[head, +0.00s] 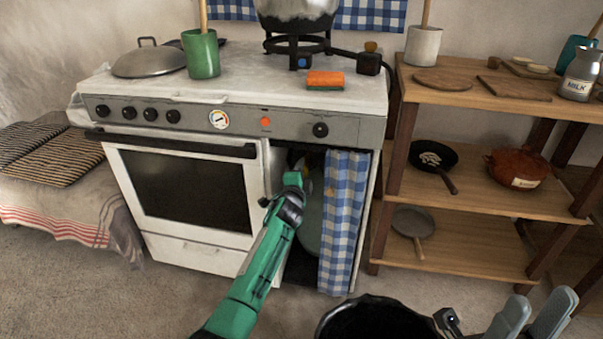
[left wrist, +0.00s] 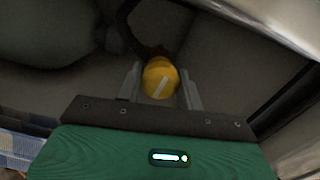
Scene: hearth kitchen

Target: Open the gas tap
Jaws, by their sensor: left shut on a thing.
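My left gripper (left wrist: 160,90) is shut on this knob, one finger on each side. In the head view my left gripper (head: 301,181) reaches into the open bay at the stove's right. There the knob is mostly hidden. A grey-green gas bottle (head: 311,230) stands in the bay, partly behind a curtain. My right gripper (head: 532,318) is at the lower right, its grey fingers apart and empty.
A blue checked curtain (head: 343,220) hangs just right of my left gripper. The white stove (head: 200,242) is left of the bay. A wooden shelf (head: 480,195) with pans stands to the right. A burner (head: 296,45) carries a pot on top.

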